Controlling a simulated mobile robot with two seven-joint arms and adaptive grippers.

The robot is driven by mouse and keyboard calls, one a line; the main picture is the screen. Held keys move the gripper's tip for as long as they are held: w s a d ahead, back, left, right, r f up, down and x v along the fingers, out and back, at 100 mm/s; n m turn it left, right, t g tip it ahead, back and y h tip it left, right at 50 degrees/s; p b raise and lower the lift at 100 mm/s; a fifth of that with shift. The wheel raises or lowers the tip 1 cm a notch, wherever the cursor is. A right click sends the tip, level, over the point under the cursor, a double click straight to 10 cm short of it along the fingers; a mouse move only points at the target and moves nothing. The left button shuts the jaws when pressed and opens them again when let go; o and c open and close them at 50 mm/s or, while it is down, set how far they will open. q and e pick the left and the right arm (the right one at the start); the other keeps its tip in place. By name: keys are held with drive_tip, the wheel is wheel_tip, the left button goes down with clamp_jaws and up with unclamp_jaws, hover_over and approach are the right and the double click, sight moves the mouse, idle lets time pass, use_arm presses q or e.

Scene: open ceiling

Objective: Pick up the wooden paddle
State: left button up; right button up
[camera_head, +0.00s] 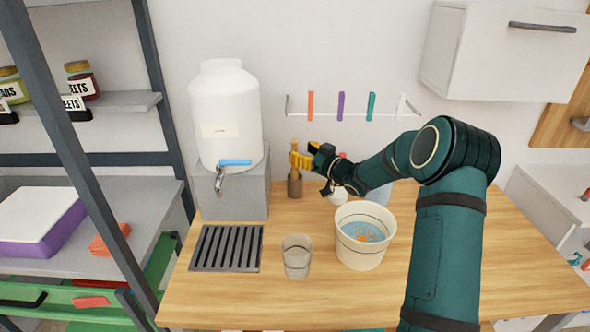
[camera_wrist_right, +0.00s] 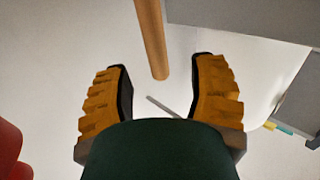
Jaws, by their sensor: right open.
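The wooden paddle (camera_head: 294,146) stands upright in a small brown holder (camera_head: 295,187) at the back of the wooden table. Only a short stretch of it shows in the head view, behind my gripper. In the right wrist view its round handle (camera_wrist_right: 151,38) comes down from the top, its end between and just beyond the two yellow fingers. My right gripper (camera_head: 303,157) is open and empty at the paddle's upper part, and its spread fingers also show in the right wrist view (camera_wrist_right: 162,75). I cannot tell whether it touches the paddle. My left gripper is out of view.
A white dispenser (camera_head: 226,115) on a grey block (camera_head: 240,190) stands close on the left. A cream bucket (camera_head: 353,257), a glass (camera_head: 297,263) and a dark drip grate (camera_head: 226,248) are in front. A rail with coloured clips (camera_head: 350,116) hangs behind.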

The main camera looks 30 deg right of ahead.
sight(297, 148)
drive_tip(key=shift+x, duration=2)
drive_tip(key=shift+c, duration=0.5)
drive_tip(key=shift+d, duration=0.1)
clamp_jaws()
drive_tip(key=shift+r, duration=0.2)
